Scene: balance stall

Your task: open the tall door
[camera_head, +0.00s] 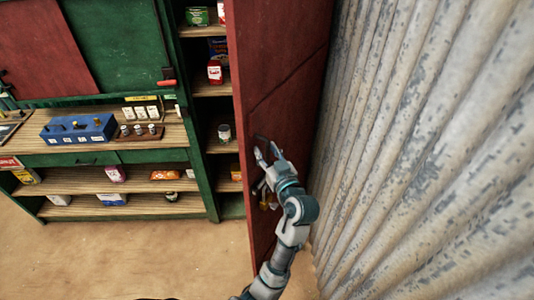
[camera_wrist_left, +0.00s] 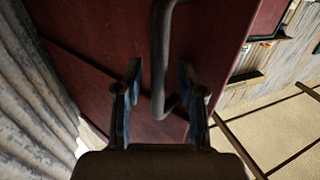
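The tall red door (camera_head: 280,70) stands partly open, with the shelves of the tall cupboard showing past its left edge. Its dark bar handle (camera_wrist_left: 161,60) runs down between the fingers of my left gripper (camera_wrist_left: 160,95) in the left wrist view. The fingers are apart, with gaps beside the bar; I cannot tell whether either finger touches it. In the head view my left gripper (camera_head: 268,154) is at the door's face, and partly hides the handle. My right gripper is in neither view.
A corrugated metal wall (camera_head: 420,150) stands close on the right of the door. To the left is a green cabinet (camera_head: 120,45) with a wooden counter, a blue box (camera_head: 78,130) and shelves of goods. The sandy floor (camera_head: 130,255) in front is clear.

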